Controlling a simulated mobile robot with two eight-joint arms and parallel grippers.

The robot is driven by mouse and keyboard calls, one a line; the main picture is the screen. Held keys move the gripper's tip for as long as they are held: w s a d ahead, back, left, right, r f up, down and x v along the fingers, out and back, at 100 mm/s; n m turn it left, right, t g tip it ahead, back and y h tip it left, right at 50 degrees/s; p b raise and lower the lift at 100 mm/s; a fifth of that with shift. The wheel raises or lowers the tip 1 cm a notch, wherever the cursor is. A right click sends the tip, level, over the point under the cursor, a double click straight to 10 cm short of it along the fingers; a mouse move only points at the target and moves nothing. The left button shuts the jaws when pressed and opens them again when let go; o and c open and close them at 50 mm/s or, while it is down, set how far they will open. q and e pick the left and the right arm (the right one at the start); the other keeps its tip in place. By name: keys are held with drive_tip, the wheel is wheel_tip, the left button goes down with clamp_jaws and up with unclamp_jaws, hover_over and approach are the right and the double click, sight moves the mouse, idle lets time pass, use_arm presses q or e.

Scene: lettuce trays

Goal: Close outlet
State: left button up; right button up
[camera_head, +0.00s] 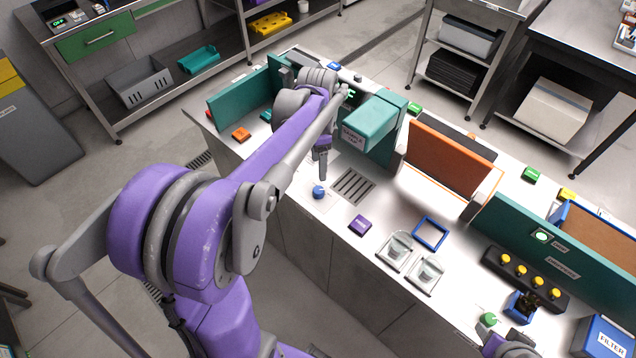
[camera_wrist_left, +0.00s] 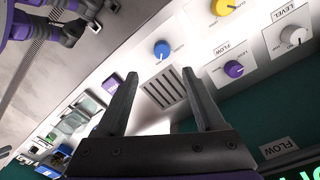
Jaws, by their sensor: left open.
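A blue round knob (camera_head: 319,191) stands on the white counter beside a slotted drain grate (camera_head: 352,186). The wrist view shows the blue knob (camera_wrist_left: 162,49) with a small label too blurred to read, just beyond my fingertips. My left gripper (camera_wrist_left: 159,73) is open and empty, with its two dark fingers apart; in the head view it (camera_head: 322,168) hangs close above the knob, partly hidden by my arm. The wrist view also shows a yellow knob (camera_wrist_left: 222,7), a purple knob (camera_wrist_left: 233,69) labelled FLOW and a white knob (camera_wrist_left: 293,36) labelled LEVEL. No outlet label is legible.
A purple block (camera_head: 360,225), a blue frame (camera_head: 430,232) and glass beakers (camera_head: 398,247) stand right of the grate. A teal box (camera_head: 369,124) and an orange panel (camera_head: 450,160) rise behind. Part of my right arm (camera_head: 510,345) shows at the bottom edge, fingers unclear.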

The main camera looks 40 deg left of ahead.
sight(318, 189)
use_arm(q)
wheel_tip(318, 189, down, 11)
drive_tip(key=shift+r, duration=0.15)
idle(0.4)
drive_tip(key=shift+c, duration=0.3)
clamp_jaws()
